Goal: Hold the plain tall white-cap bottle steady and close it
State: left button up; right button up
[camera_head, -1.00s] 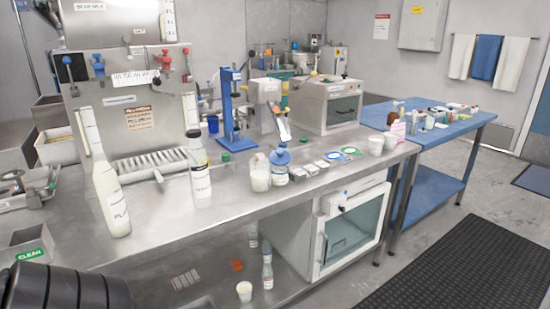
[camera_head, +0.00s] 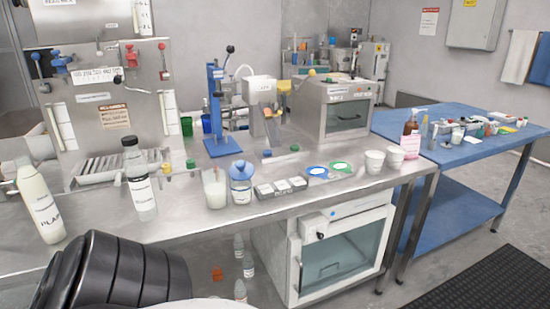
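The tall bottle labelled PLAIN (camera_head: 42,208) stands at the left end of the steel bench, holding pale liquid. Its top (camera_head: 22,161) looks whitish, but I cannot tell whether a cap is seated on it. A second tall bottle with a dark cap (camera_head: 139,182) stands to its right, apart from it. Small loose-looking caps, one yellow (camera_head: 167,169) and one green (camera_head: 190,164), lie on the bench behind and right of that bottle. Neither of my grippers is in view.
A glass of white liquid (camera_head: 215,190), a blue-lidded jar (camera_head: 240,185) and small labelled boxes (camera_head: 281,187) line the bench's front. A blue press (camera_head: 218,125) and a grey oven (camera_head: 335,108) stand behind. White cups (camera_head: 374,162) are at right.

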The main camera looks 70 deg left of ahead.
aim_at(32, 184)
jog(key=i, duration=0.8)
jog(key=u, duration=3.55)
